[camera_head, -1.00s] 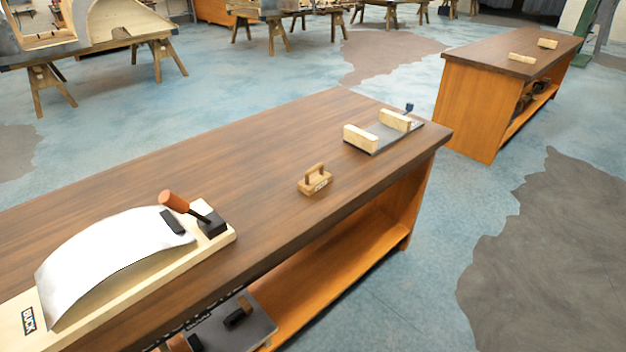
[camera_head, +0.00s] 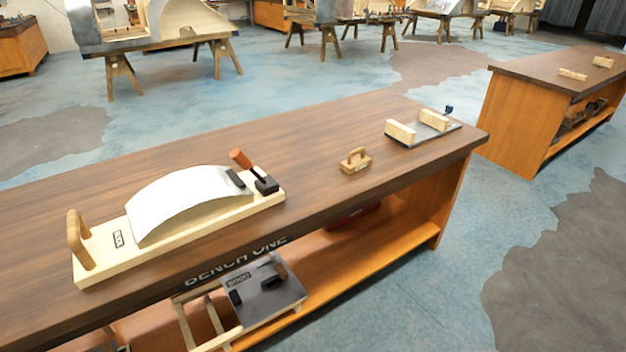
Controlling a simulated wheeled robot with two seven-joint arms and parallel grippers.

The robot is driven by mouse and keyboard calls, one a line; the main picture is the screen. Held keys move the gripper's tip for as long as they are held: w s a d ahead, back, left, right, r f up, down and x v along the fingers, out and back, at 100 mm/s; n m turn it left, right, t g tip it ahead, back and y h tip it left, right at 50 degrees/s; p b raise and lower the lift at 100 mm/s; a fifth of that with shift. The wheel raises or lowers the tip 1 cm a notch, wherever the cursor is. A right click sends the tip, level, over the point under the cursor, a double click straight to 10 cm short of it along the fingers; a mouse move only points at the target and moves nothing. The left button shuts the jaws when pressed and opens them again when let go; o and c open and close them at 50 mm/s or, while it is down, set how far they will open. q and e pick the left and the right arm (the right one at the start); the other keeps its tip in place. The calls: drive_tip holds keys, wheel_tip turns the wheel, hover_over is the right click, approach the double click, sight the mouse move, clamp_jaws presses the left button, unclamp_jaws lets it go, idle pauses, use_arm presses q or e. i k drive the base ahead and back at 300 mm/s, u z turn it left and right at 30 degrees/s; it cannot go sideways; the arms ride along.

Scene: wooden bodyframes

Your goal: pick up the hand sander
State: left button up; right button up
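A small wooden block with an arched handle (camera_head: 355,161), which looks like the hand sander, rests upright on the dark wooden bench top (camera_head: 300,135), near its front edge. Nothing touches it. It sits between a curved white panel on a pale board and a grey plate with wooden blocks. Neither of my grippers is in view.
The pale board (camera_head: 88,245) has a wooden handle, and an orange-handled clamp (camera_head: 241,158) stands at its right end. The grey plate (camera_head: 410,143) lies at the bench's right. A lower shelf (camera_head: 320,285) holds a frame and grey board. Another bench (camera_head: 520,120) stands right.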

sight(353, 164)
drive_tip(key=u, duration=0.3)
drive_tip(key=k, duration=0.55)
drive_tip(key=z, duration=0.85)
drive_tip(key=i, duration=1.85)
drive_tip(key=u, duration=0.8)
